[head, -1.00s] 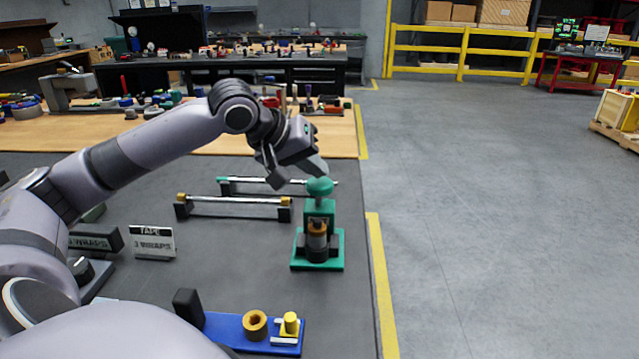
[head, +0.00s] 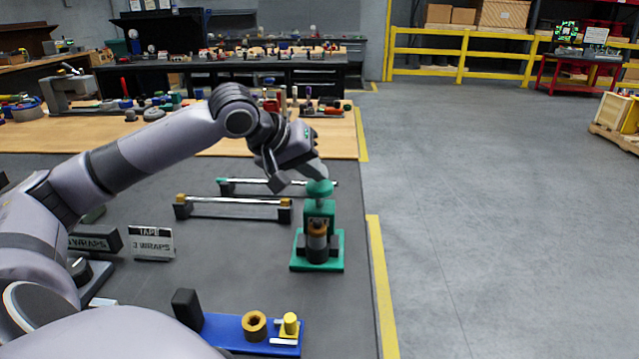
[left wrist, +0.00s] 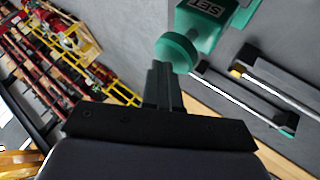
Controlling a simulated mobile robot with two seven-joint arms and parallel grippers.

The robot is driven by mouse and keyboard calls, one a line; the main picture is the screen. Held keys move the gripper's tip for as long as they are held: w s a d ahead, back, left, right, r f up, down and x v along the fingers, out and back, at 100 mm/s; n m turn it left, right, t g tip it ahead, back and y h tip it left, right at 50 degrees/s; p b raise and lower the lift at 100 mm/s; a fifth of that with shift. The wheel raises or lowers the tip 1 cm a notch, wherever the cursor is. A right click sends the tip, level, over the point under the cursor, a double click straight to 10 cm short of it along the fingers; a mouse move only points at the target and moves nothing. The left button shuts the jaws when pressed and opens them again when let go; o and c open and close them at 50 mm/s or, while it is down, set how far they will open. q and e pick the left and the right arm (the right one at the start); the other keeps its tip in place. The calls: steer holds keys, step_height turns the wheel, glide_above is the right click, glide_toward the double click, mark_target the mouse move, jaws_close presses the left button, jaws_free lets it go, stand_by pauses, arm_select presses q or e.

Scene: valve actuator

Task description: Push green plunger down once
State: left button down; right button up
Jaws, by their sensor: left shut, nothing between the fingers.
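The green plunger (head: 319,188) is a rounded knob on top of a green stand with a green base (head: 330,262), near the right edge of the dark table. A brown and black cylinder (head: 317,240) sits in the stand below it. My left gripper (head: 322,178) is shut and empty, with its fingertips at the top of the knob, touching or nearly so. In the left wrist view the shut fingers (left wrist: 162,75) point at the green knob (left wrist: 176,53); I cannot tell contact there. My right gripper is not in view.
Two metal rods on holders (head: 232,204) lie left of the stand. A "3 wraps" sign (head: 152,243) stands further left. A blue fixture (head: 225,328) with a brass ring and yellow peg is at the front.

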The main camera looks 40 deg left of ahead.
mark_target(315, 186)
arm_select(q)
steer(key=shift+f+b, duration=0.55)
steer(key=shift+f, duration=0.25)
stand_by(0.4)
steer(key=shift+r+p, duration=1.5)
steer(key=shift+p, duration=0.05)
step_height(315, 186, up, 5)
steer(key=p, duration=0.5)
steer(key=shift+r, duration=0.15)
steer(key=shift+d, duration=0.1)
stand_by(0.3)
